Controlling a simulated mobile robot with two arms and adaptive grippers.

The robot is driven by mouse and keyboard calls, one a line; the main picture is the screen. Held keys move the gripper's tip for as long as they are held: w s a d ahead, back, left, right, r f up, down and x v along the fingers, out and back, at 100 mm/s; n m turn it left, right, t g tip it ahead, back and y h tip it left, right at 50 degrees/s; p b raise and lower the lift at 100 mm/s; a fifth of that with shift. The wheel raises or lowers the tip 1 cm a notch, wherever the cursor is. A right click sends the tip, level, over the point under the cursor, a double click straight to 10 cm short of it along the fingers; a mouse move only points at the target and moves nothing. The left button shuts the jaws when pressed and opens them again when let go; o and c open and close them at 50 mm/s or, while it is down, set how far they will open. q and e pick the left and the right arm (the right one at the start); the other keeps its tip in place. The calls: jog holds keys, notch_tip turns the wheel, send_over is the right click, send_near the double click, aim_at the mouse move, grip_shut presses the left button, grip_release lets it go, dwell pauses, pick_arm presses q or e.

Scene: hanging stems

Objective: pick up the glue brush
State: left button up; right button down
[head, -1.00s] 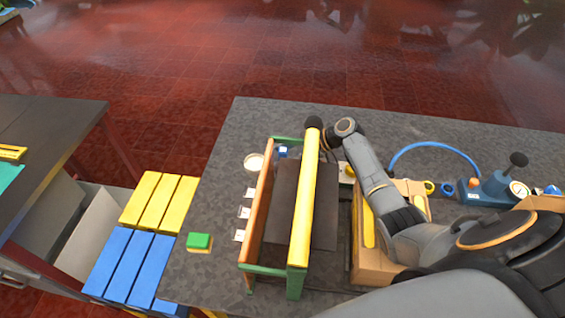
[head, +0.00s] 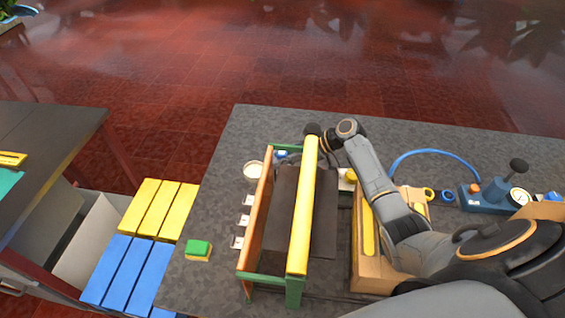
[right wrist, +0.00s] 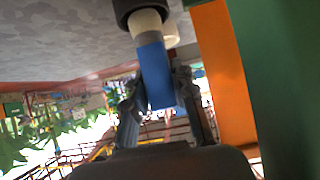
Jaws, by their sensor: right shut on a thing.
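The glue brush, with a blue handle (right wrist: 157,80) and a pale collar, is between the fingers of my right gripper (right wrist: 161,76) in the right wrist view. The gripper is shut on the handle. A dark round part at the top of that view is cut off, so I cannot tell what it is. In the head view a small bit of blue (head: 281,156) shows at the far end of the rack, beside my right gripper (head: 291,151), which is mostly hidden by the rack's yellow bar. My left gripper is not in view.
The rack (head: 303,215) has a yellow top bar and orange and green rails close to the right arm. A pale round pot (head: 253,170) and white tags stand left of it. A green-yellow block (head: 198,249) and a blue gauge pump (head: 490,193) lie on the grey table (head: 225,210).

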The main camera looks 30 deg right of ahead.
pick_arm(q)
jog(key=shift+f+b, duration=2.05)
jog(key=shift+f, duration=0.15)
pick_arm(e)
notch_tip(320, 180, up, 16)
